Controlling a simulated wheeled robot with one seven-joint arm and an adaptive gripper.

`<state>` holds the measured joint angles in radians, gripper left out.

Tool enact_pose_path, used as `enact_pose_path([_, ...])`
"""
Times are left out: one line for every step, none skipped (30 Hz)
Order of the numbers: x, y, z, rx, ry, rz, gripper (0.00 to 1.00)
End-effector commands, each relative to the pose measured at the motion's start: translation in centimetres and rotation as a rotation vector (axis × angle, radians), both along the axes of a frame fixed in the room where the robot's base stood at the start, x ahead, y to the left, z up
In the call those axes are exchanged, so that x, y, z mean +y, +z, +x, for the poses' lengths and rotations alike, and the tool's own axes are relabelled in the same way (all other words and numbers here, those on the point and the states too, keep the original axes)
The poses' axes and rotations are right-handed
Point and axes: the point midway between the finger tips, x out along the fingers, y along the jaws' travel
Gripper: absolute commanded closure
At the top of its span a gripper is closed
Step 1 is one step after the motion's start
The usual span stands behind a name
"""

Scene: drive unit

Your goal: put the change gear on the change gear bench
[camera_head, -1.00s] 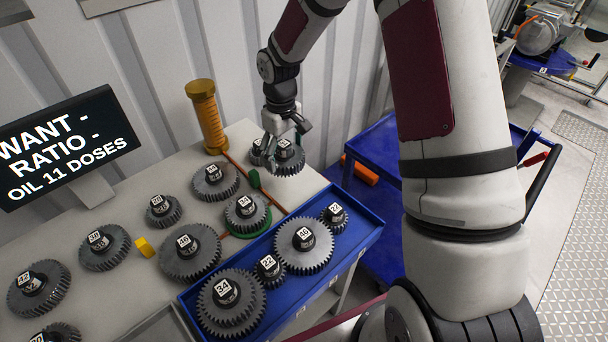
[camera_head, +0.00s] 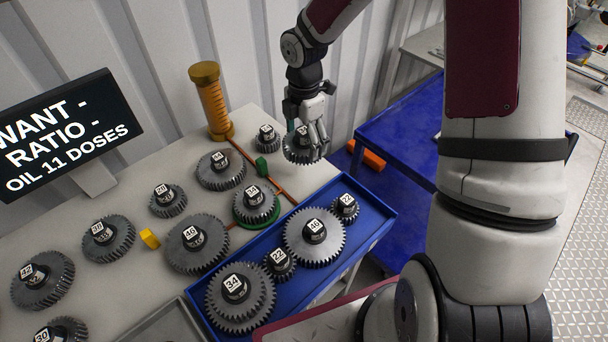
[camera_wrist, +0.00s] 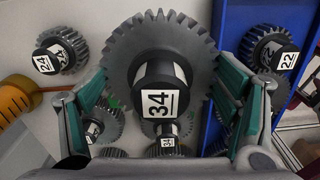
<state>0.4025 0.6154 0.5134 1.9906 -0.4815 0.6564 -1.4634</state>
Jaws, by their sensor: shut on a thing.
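My gripper (camera_head: 314,130) is shut on a large dark grey gear (camera_head: 300,152) with a black hub, held at the bench's back right corner. In the wrist view this gear (camera_wrist: 192,48) shows the label 34, with the green-padded fingers of my gripper (camera_wrist: 170,85) on either side of its hub. It looks raised above the bench, but the gap beneath is hard to judge. The light grey change gear bench (camera_head: 120,232) carries several other labelled gears. A small gear marked 24 (camera_wrist: 62,50) stands to the left of the held gear in the wrist view.
A blue tray (camera_head: 372,207) along the bench's front right holds several gears. An orange-and-brass cylinder (camera_head: 212,105) stands at the back. A green ring lies around one gear (camera_head: 256,205). A blue cart (camera_head: 400,125) stands to the right. A screen (camera_head: 65,135) stands at left.

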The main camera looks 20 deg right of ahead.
Motion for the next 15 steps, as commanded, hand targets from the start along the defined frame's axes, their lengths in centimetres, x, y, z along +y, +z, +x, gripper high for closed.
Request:
enact_pose_path([0.0, 0.1, 0.0, -0.002, 0.029, 0.000, 0.76])
enact_pose_path([0.0, 0.1, 0.0, -0.002, 0.044, 0.000, 0.76])
enact_pose_path([0.0, -0.1, -0.1, -0.002, 0.060, 0.000, 0.76])
enact_pose_path([0.0, -0.2, -0.1, -0.001, 0.069, 0.000, 0.76])
enact_pose_path([0.0, -0.5, -0.1, 0.000, 0.075, 0.000, 0.76])
enact_pose_path([0.0, -1.0, -0.2, 0.002, 0.081, -0.001, 0.76])
enact_pose_path([0.1, -1.5, -0.2, 0.002, 0.083, 0.000, 0.76])
enact_pose_path([0.1, -2.0, -0.2, 0.001, 0.084, 0.001, 0.76])
enact_pose_path([0.1, -2.8, -0.3, 0.003, 0.083, 0.000, 0.76])
enact_pose_path([0.1, -3.3, -0.2, 0.002, 0.083, 0.000, 0.76])
enact_pose_path([0.1, -3.8, -0.2, 0.002, 0.083, 0.000, 0.76])
enact_pose_path([0.1, -4.4, -0.2, 0.002, 0.083, 0.000, 0.76])
enact_pose_path([0.1, -4.8, -0.2, 0.001, 0.082, 0.000, 0.76])
enact_pose_path([0.1, -5.1, -0.2, 0.001, 0.081, 0.000, 0.76])
enact_pose_path([0.1, -5.6, -0.2, 0.001, 0.081, 0.000, 0.76])
